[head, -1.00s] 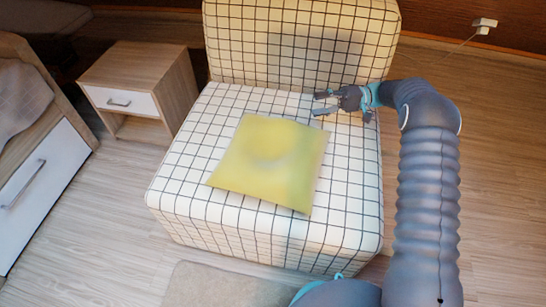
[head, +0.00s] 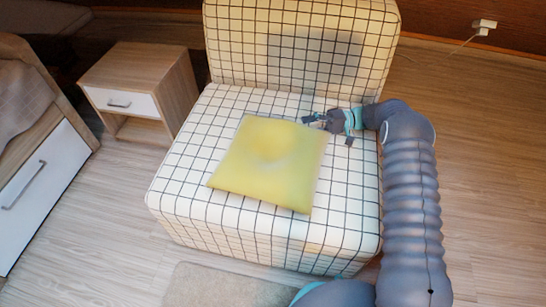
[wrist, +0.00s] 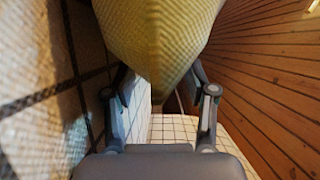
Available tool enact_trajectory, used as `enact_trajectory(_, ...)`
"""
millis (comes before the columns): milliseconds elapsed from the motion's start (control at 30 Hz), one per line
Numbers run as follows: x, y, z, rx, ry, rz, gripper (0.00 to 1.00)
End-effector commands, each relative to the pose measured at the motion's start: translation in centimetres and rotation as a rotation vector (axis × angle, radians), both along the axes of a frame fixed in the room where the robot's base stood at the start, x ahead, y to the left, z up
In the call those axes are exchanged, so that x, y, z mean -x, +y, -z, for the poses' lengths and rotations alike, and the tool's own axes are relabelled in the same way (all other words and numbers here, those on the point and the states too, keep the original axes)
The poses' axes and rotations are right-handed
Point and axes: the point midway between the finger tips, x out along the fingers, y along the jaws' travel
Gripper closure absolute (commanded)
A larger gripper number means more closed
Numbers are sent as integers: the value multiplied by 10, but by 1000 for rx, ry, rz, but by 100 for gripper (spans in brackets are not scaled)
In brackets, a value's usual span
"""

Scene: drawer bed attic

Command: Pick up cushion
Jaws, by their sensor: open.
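A yellow square cushion (head: 268,163) lies flat on the seat of a white chair with a dark grid pattern (head: 185,200). My gripper (head: 308,118) is at the cushion's upper right corner in the head view, above the seat. In the wrist view the cushion (wrist: 158,40) fills the top middle, its corner pointing down between the two fingers of my open gripper (wrist: 160,85). The fingers stand apart on either side of that corner; I cannot tell whether they touch it. The far tips are partly hidden by the cushion.
The chair's backrest (head: 300,40) rises behind the seat. A small wooden nightstand (head: 140,90) stands to the left, and a bed with a white drawer (head: 40,180) is at the far left. A rug (head: 220,285) lies in front. Floor at right is clear.

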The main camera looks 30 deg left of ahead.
Motion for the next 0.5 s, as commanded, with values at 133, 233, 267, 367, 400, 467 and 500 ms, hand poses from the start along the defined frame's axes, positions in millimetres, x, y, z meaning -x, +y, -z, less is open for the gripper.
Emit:
enact_trajectory(133, 11, 12, -2, 1, -1, -2, 44)
enact_trajectory(233, 22, 23, -2, 1, 1, -3, 44)
enact_trajectory(267, 24, 26, -1, 1, 1, -2, 44)
enact_trajectory(367, 30, 33, -1, 0, 0, -1, 44)
enact_trajectory(400, 32, 35, -1, 0, 0, -1, 44)
enact_trajectory(467, 32, 35, 0, -1, -1, 0, 44)
enact_trajectory(500, 32, 35, 0, -1, -1, 0, 44)
